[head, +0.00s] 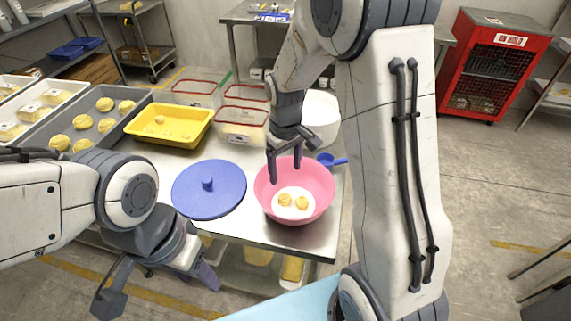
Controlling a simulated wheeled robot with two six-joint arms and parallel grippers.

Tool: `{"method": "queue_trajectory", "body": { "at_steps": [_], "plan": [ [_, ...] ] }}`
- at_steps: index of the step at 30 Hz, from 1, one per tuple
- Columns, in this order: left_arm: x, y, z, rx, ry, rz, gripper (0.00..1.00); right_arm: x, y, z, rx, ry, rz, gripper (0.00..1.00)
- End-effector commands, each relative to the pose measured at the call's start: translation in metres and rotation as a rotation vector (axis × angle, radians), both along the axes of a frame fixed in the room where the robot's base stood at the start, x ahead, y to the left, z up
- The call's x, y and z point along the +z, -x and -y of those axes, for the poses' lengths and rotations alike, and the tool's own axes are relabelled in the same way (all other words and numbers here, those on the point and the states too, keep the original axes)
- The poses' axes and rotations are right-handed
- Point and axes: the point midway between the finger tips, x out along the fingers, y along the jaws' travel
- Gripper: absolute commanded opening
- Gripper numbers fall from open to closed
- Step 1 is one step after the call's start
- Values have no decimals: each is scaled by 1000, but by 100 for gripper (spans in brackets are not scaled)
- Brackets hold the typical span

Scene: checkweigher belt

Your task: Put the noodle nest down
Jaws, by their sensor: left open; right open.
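Two yellow noodle nests, one on the left (284,199) and one on the right (302,203), lie apart on a white round patch inside the pink bowl (322,185). My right gripper (285,172) is over the back left part of the bowl, fingers pointing down, open with nothing seen between them. The nests lie nearer the front of the bowl than its fingertips. My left gripper (157,292) is open and empty in front of the table, at the lower left, away from the bowl.
A blue lid with a knob (222,202) lies left of the bowl. A yellow tray (196,141) with small pieces and a grey tray (118,133) of several nests stand further left. Clear tubs (240,135), a white bowl (322,128) and a blue scoop (327,159) are behind.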

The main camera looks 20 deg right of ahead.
Motion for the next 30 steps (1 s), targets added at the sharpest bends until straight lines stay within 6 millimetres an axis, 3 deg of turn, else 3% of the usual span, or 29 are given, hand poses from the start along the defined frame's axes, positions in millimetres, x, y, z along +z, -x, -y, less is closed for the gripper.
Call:
{"method": "queue_trajectory", "body": {
  "at_steps": [5,8,11,13,17,19,22,25,30],
  "plan": [
    [-1,0,0,0,0,0,50,17,2,-3,4,0,1,84],
    [-1,0,0,0,0,0,50,32,16,-27,35,-6,8,84],
    [-1,0,0,0,0,0,50,52,52,-69,91,-21,18,84],
    [-1,0,0,0,0,0,50,65,89,-99,139,-35,23,84],
    [-1,0,0,0,0,0,50,79,160,-131,217,-62,23,84],
    [-1,0,0,0,0,0,50,82,191,-138,250,-74,19,84],
    [-1,0,0,0,0,0,50,83,221,-141,281,-86,14,84],
    [-1,0,0,0,0,0,50,83,235,-141,294,-92,12,84],
    [-1,0,0,0,0,0,50,82,237,-141,294,-92,9,84]
  ]
}}
